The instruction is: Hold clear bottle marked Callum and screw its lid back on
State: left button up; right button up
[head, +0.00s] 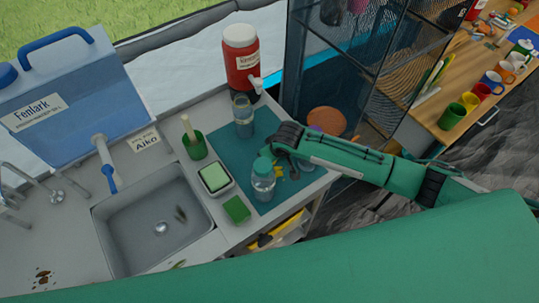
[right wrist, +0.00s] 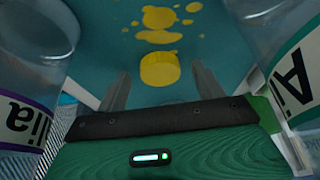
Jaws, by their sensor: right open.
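A clear bottle with a green lid (head: 263,184) stands upright at the mat's front. A second clear bottle (head: 243,118) stands farther back and seems to have no lid. The right wrist view shows two clear bottles, one at the left edge (right wrist: 30,60) and one at the right edge (right wrist: 280,35); their labels are partly cut off, with "lia" and "Ail" showing. I cannot read "Callum" anywhere. My left gripper is out of view.
The teal mat (head: 228,150) has yellow patches. Left of it are a green cup with a brush (head: 195,146), a soap dish (head: 215,180), a green sponge (head: 237,209) and the sink (head: 150,225). A red dispenser (head: 241,62) stands behind; a wire-fronted cabinet is at right.

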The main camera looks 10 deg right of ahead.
jog(key=shift+w+f, duration=0.1)
jog(key=shift+f, duration=0.05)
jog(key=c, duration=1.1)
jog(key=shift+o, duration=0.2)
notch_tip(320, 180, up, 20)
jog(key=b, duration=0.3)
jog(key=shift+b, duration=0.3)
